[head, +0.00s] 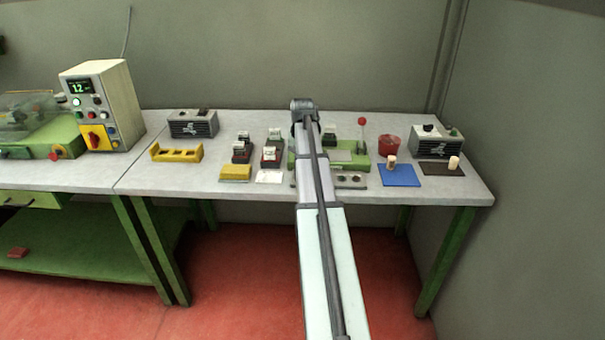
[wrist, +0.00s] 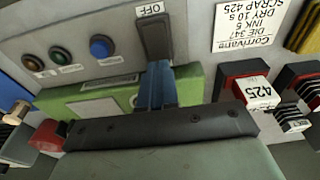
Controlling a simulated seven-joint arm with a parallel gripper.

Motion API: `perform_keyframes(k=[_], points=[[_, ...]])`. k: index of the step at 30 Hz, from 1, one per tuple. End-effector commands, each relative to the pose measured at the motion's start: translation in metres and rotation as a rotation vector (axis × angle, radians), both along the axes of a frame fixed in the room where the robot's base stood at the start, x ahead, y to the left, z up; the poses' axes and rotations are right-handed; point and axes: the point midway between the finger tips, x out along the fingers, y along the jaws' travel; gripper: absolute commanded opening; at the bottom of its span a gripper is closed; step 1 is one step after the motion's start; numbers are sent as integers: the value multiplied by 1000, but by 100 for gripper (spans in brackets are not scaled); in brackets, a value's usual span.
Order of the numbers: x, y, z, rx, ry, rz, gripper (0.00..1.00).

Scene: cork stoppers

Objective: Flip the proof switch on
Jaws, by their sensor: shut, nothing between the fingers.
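The proof switch (wrist: 154,36) is a dark rocker on a grey control panel (wrist: 200,40), with an OFF label (wrist: 150,9) at its upper end in the wrist view. Which way the rocker is tipped is hard to tell. My gripper (wrist: 159,68) is shut and empty; its blue fingers point at the near end of the switch. I cannot tell whether they touch it. In the head view, part of the panel (head: 350,181) shows right of my arm, and the arm hides the switch and my fingers.
A blue button (wrist: 102,46), a green one and a reddish one sit beside the switch. The green press (head: 360,150) with a red-knobbed lever (head: 362,122) stands behind the panel. A printed card (wrist: 245,24) and red-and-black stamps (wrist: 250,85) lie close to my gripper.

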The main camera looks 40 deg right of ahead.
Motion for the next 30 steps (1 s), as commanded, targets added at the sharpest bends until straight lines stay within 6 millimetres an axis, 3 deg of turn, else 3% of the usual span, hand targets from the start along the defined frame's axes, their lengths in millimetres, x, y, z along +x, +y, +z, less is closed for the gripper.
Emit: perform_keyframes(k=[24,30], points=[[1,0,53,-1,-1,0,0],[0,0,56,-1,-1,0,0]])
